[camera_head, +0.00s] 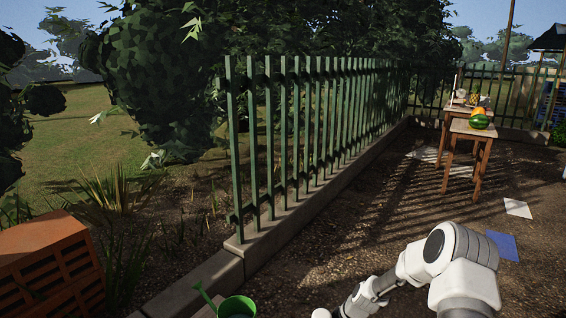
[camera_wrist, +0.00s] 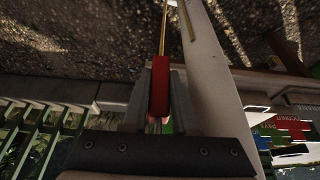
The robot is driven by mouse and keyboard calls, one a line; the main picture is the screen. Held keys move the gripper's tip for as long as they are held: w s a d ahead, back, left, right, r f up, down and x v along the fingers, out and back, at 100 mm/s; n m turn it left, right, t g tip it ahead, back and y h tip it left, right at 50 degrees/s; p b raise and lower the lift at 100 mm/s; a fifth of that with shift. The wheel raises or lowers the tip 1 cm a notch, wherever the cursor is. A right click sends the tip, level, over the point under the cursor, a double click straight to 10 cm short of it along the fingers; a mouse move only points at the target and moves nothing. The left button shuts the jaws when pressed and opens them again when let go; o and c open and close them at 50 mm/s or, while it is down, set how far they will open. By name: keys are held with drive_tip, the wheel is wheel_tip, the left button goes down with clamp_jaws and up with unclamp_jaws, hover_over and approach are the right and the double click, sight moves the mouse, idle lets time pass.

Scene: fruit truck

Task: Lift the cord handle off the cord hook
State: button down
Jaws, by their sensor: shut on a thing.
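In the wrist view my gripper (camera_wrist: 160,76) is shut on a red handle (camera_wrist: 160,92), which sits between its two grey fingers. A thin yellowish cord (camera_wrist: 163,32) runs from the handle to the top edge of the picture. A pale post or beam (camera_wrist: 212,90) passes close along the right finger. A short yellowish piece (camera_wrist: 187,22) shows against it near the top; I cannot tell whether this is the cord hook. Whether the handle touches a hook is not visible. In the head view my arm reaches out at the lower right, and the gripper and handle are out of sight.
A green fence (camera_head: 300,125) stands on a low kerb (camera_head: 330,200). Orange crates (camera_head: 48,262) and a green watering can (camera_head: 236,306) are at the lower left. Wooden tables (camera_head: 472,130) with fruit stand at the back right. A coloured sign (camera_wrist: 288,135) is right in the wrist view.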

drive_tip(key=shift+r, duration=0.35)
drive_tip(key=shift+w+d, duration=0.1)
drive_tip(key=shift+w, duration=0.05)
drive_tip(key=w+d+b, duration=0.6)
drive_tip(key=w, duration=0.3)
drive_tip(key=shift+r+b, duration=0.35)
idle(0.8)
